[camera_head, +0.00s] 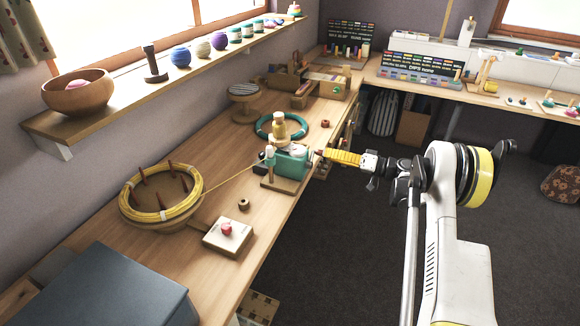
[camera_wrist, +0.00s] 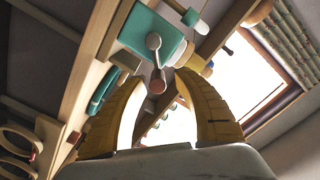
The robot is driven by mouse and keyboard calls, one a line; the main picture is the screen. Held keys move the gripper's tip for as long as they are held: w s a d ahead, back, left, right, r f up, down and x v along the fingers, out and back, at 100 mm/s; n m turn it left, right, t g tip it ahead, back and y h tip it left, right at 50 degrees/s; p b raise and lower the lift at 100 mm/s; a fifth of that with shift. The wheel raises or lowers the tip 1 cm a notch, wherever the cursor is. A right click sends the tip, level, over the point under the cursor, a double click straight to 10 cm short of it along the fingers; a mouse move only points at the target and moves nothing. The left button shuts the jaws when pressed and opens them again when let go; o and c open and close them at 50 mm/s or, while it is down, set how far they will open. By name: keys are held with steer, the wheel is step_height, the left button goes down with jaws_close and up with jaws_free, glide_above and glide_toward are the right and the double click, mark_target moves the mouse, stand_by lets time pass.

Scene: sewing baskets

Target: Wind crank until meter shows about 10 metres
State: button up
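The teal winding device (camera_head: 290,163) stands on a wooden base at the bench's front edge. In the wrist view its teal body (camera_wrist: 152,30) carries a grey crank arm (camera_wrist: 155,58) ending in a brown knob (camera_wrist: 157,84). My gripper (camera_head: 320,154) reaches from the right to the device's side. In the wrist view my yellow fingers (camera_wrist: 160,76) are spread, with the knob between their tips and gaps showing on both sides. A yellow line runs from the yellow coil (camera_head: 130,205) to the device. No meter reading can be made out.
A small board with a red knob (camera_head: 227,229) and a small spool (camera_head: 244,204) lie left of the device. A teal ring (camera_head: 262,125) lies behind it. A dark grey box (camera_head: 100,292) is at the near left. The dark floor (camera_head: 345,250) right of the bench is clear.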

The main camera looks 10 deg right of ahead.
steer(key=v, duration=0.7)
stand_by(0.5)
